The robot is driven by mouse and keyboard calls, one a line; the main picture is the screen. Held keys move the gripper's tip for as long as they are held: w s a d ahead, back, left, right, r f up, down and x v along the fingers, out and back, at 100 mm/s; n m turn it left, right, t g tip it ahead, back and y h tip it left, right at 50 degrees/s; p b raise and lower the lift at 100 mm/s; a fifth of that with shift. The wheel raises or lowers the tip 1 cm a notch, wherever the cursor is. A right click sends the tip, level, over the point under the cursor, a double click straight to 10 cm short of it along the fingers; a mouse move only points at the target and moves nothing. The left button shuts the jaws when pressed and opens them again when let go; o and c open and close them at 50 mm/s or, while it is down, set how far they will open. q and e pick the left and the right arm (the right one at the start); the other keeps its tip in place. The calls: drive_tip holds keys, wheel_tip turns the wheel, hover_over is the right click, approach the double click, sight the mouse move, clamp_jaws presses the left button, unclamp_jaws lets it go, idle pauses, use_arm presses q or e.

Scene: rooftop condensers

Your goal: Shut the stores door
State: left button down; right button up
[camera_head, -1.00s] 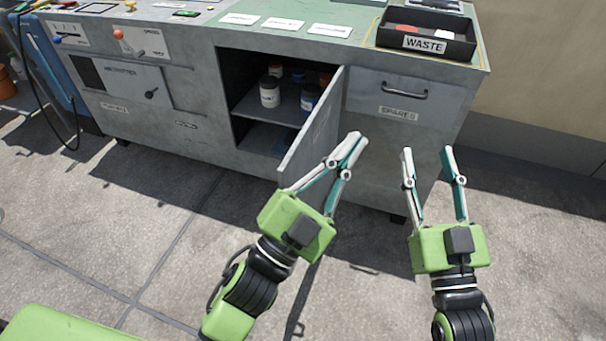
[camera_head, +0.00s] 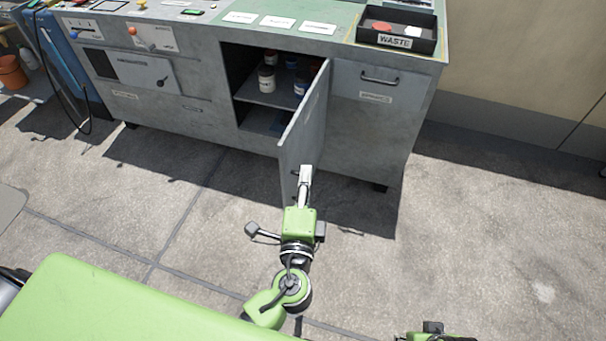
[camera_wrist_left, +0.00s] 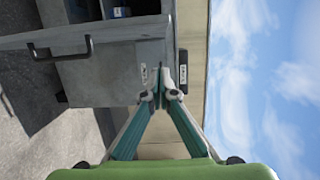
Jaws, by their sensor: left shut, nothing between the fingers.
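The grey stores door (camera_head: 304,125) stands open in the head view, sticking out from the right side of the cabinet opening. Its outer face is towards the right. My left gripper (camera_head: 304,170) is shut and empty, its fingertips in front of the lower part of that face. Whether they touch it I cannot tell. In the left wrist view the closed fingertips (camera_wrist_left: 163,92) meet beside a grey panel with a dark bar handle (camera_wrist_left: 60,48). My right gripper shows only as a green and black part (camera_head: 435,331) at the bottom edge; its fingers are hidden.
The open compartment (camera_head: 262,118) holds several jars on a shelf. Right of it is a drawer with a handle (camera_head: 380,77). A black waste tray (camera_head: 397,41) stands on the bench top. The paved floor (camera_head: 470,230) at the right is clear.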

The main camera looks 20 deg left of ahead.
sight(291, 149)
use_arm(q)
drive_tip(key=shift+w+a+p, duration=0.15)
drive_tip(key=shift+w+a, duration=0.75)
drive_tip(key=shift+w, duration=0.25)
drive_tip(key=shift+w+a+p, duration=0.1)
drive_tip(key=shift+w+a, duration=0.75)
drive_tip(key=shift+w, duration=0.35)
drive_tip(key=shift+w+a+p, duration=0.15)
drive_tip(key=shift+w+a, duration=0.75)
drive_tip(key=shift+w, duration=0.25)
use_arm(e)
drive_tip(key=shift+s+f, duration=0.1)
drive_tip(key=shift+f, duration=1.35)
use_arm(q)
drive_tip(key=shift+a, duration=0.15)
